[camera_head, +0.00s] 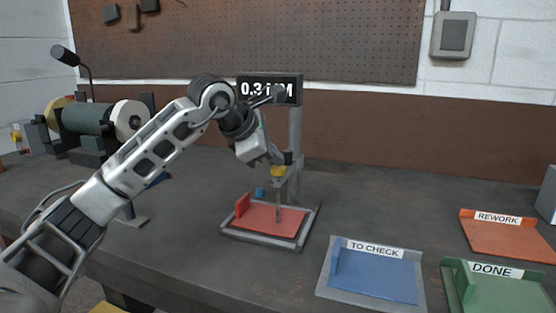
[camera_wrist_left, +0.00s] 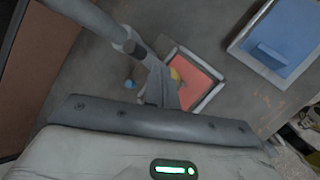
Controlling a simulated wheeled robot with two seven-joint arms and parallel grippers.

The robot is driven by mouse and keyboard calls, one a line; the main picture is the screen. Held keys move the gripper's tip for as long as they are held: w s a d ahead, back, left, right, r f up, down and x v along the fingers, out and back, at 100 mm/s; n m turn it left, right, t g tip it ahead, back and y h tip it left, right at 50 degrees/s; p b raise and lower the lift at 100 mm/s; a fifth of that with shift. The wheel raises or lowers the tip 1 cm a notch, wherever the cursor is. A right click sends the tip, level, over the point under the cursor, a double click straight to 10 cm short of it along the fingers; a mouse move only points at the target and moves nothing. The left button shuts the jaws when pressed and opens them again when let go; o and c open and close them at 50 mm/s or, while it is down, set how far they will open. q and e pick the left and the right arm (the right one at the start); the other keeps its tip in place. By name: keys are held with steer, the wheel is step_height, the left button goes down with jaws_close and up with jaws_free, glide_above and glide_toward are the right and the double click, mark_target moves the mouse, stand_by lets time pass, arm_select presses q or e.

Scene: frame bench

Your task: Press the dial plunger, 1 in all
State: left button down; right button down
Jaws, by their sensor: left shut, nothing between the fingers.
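The gauge stand (camera_head: 296,130) stands on the bench with a dark display (camera_head: 270,88) at its top; the arm partly hides the reading, which starts "0.3". A yellow part (camera_head: 279,171), seemingly the plunger's top, sits above a thin rod over the red plate (camera_head: 272,217). My left gripper (camera_head: 277,157) is shut and empty, pointing down right at the yellow part. In the left wrist view the shut fingers (camera_wrist_left: 163,92) partly cover the yellow part (camera_wrist_left: 176,74); I cannot tell whether they touch it. My right gripper is not in view.
A blue TO CHECK tray (camera_head: 375,275), a green DONE tray (camera_head: 500,290) and an orange REWORK tray (camera_head: 508,240) lie to the right. A small blue knob (camera_head: 260,191) is behind the red plate. A roller machine (camera_head: 90,120) stands at back left.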

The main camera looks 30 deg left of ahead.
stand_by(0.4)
arm_select(q)
steer(key=shift+r+p, duration=1.6)
step_height(320, 180, up, 5)
steer(key=p, duration=0.4)
